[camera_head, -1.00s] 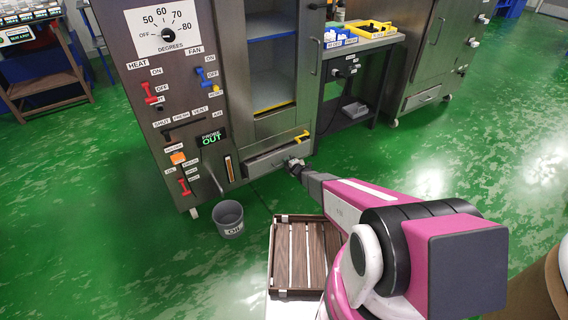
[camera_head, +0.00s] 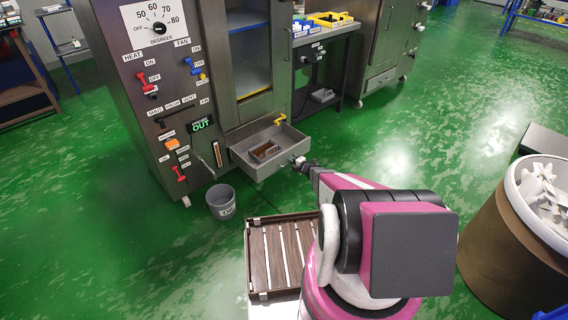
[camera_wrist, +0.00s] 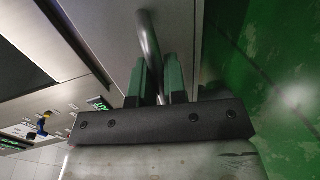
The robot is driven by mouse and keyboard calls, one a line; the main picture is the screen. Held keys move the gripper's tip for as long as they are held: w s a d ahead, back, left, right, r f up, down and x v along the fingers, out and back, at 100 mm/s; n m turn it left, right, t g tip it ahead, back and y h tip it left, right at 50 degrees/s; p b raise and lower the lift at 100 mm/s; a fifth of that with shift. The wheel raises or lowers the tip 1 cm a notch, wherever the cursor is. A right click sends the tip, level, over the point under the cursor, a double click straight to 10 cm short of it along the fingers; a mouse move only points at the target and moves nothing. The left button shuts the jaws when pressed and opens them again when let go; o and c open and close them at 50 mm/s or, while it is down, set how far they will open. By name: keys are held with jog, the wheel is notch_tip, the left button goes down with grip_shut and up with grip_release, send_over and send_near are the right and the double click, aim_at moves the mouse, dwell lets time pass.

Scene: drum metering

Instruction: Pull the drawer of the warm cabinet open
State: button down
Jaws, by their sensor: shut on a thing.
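The warm cabinet (camera_head: 150,90) stands at the left of the head view, with its panel of switches and a dial. Its drawer (camera_head: 243,157) is pulled out low on the front, and a small brown box-like thing (camera_head: 265,152) lies inside it. My gripper (camera_head: 300,164) is at the drawer's front right. In the wrist view my gripper (camera_wrist: 157,80) has its two green-faced fingers on either side of the bar handle (camera_wrist: 149,42) and is shut on it. The drawer front (camera_wrist: 185,30) fills the top of that view.
A grey bucket (camera_head: 221,202) stands on the floor left of the drawer. A slatted wooden crate (camera_head: 256,258) lies below it, near my arm. A large brown drum (camera_head: 490,230) with white pieces stands at the right. Green floor is clear between.

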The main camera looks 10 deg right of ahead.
jog(key=shift+s+d, duration=0.3)
jog(key=shift+s, duration=0.15)
jog(key=c, duration=1.2)
grip_release()
jog(key=v, duration=1)
jog(key=shift+s+d, duration=0.2)
jog(key=shift+s, duration=0.15)
jog(key=shift+w+r, duration=0.1)
